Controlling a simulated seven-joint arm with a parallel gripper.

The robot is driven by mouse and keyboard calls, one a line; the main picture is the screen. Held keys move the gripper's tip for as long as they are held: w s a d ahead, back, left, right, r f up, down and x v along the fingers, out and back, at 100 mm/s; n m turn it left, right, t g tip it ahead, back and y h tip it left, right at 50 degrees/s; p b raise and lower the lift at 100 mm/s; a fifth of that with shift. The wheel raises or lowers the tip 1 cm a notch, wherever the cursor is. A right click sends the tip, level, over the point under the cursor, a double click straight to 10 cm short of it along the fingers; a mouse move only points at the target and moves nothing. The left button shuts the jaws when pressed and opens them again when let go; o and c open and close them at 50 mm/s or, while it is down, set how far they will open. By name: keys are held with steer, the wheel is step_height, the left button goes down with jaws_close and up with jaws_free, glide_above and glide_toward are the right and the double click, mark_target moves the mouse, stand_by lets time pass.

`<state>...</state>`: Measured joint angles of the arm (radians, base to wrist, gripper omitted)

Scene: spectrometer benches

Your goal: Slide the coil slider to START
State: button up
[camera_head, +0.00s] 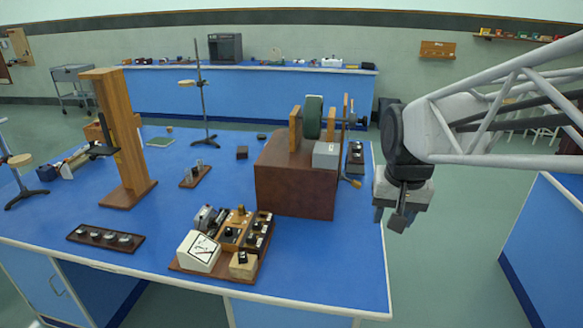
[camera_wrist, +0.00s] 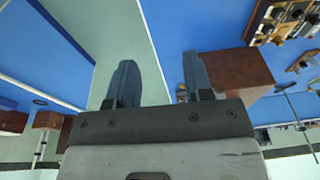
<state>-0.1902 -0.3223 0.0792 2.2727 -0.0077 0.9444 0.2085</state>
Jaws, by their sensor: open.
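I cannot tell for sure which part is the coil slider, and no START mark is readable. A wooden board (camera_head: 215,270) at the table's front carries a white dial meter (camera_head: 199,252), a small coil-like part (camera_head: 206,217) and black knobs. This board also shows at the upper right of the wrist view (camera_wrist: 290,30). My gripper (camera_head: 391,217) is off the table's right edge, apart from the board and to its right.
A large brown box (camera_head: 296,185) bearing a green wheel (camera_head: 313,117) stands left of my gripper. A tall wooden post (camera_head: 124,140) and a clamp stand (camera_head: 203,105) stand farther left. A dark knob strip (camera_head: 105,238) lies at front left. The table's front right is clear.

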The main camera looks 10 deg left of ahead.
steer(key=w+a+f, duration=0.1)
steer(key=w+a, duration=0.9)
steer(key=g, duration=0.2)
glide_above(212, 218)
steer(key=f, duration=1.9)
steer(key=shift+d, duration=0.3)
steer(key=shift+a+f, duration=0.2)
steer(key=shift+a, duration=0.15)
steer(key=shift+f, duration=0.1)
steer(key=shift+f, duration=3.8)
jaws_close()
